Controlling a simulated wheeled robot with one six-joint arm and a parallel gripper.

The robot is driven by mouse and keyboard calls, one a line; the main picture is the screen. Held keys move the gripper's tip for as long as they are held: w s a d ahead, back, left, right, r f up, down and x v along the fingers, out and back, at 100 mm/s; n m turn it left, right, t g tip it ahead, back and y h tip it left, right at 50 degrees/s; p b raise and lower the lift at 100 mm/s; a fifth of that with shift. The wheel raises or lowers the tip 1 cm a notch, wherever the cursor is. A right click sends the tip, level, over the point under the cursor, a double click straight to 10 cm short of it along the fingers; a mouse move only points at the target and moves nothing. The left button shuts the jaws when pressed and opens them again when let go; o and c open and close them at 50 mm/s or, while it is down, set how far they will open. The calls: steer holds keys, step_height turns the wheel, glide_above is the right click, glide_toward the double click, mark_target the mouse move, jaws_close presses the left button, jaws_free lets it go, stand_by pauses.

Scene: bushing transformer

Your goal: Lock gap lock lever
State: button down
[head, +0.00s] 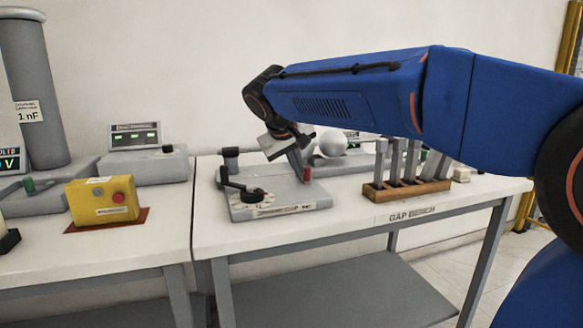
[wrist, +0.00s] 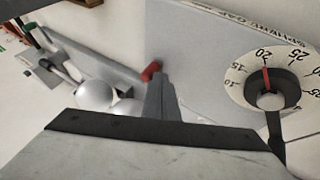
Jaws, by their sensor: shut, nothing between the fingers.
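The gap lock lever shows as a small red-tipped piece (head: 308,174) on the grey sphere-gap base (head: 290,200); its red end also shows in the wrist view (wrist: 150,71). My gripper (head: 303,170) is shut and empty, pointing down right beside the red end. In the wrist view the shut fingers (wrist: 160,90) reach up next to the red end; I cannot tell whether they touch it. The lever's lower part is hidden. The round dial (wrist: 268,82) has a black knob with a red pointer near 20, and also shows in the head view (head: 252,196).
Light spheres (head: 332,142) stand behind my gripper. A wooden rack (head: 405,190) with several grey upright pieces is to the right on the gap bench (head: 440,201). The bench's front right is clear.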

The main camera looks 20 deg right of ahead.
steer(key=d+n, duration=0.1)
steer(key=d+n+t+y, duration=0.1)
steer(key=shift+s+n, duration=0.3)
steer(key=shift+d, duration=0.45)
stand_by(0.3)
